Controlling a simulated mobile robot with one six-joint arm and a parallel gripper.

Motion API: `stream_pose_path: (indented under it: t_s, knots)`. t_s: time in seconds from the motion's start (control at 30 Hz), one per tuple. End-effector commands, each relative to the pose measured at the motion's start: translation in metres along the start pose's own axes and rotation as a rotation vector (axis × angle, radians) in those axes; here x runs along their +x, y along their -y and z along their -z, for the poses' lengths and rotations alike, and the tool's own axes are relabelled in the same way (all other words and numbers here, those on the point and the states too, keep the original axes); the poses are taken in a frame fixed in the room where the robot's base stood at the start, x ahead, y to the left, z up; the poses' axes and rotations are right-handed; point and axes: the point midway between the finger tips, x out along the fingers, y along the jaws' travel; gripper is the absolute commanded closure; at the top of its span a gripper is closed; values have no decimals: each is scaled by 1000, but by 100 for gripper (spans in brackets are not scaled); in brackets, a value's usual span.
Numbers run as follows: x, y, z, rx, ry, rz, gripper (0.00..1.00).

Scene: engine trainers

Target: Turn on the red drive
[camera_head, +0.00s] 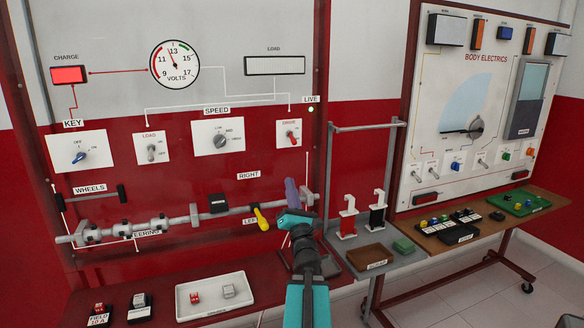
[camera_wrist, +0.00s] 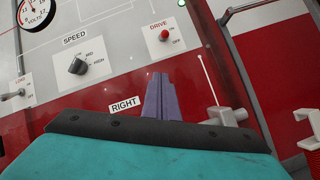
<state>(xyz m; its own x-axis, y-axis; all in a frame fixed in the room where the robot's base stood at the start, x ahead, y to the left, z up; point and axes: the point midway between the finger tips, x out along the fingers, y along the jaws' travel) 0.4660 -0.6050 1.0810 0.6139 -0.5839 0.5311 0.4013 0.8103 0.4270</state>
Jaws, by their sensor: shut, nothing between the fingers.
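The drive switch has a red knob (camera_head: 292,135) on a small white plate labelled DRIVE, at the right of the upright panel. It also shows in the wrist view (camera_wrist: 164,35), beside ON and OFF marks. I cannot tell clearly which way its lever is set. My gripper (camera_head: 290,182) has purple fingers, which are shut and empty. They point up and stand below the drive plate, apart from the switch. In the wrist view the fingertips (camera_wrist: 160,74) show below the knob, in front of the red part of the panel.
The speed knob (camera_head: 219,140), the load switch (camera_head: 151,149) and the key switch (camera_head: 81,155) sit left of the drive plate. A grey steering rod with a yellow lever (camera_head: 261,218) runs close beside my gripper. A metal frame (camera_head: 329,185) stands to the right.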

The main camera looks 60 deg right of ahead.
Motion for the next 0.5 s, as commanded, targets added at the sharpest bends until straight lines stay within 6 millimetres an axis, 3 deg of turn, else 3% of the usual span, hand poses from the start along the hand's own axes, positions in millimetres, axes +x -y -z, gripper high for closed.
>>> stream_pose_path:
  t_s: [0.5]
  knots:
    - [42, 2, -1, 0, 1, 1, 100]
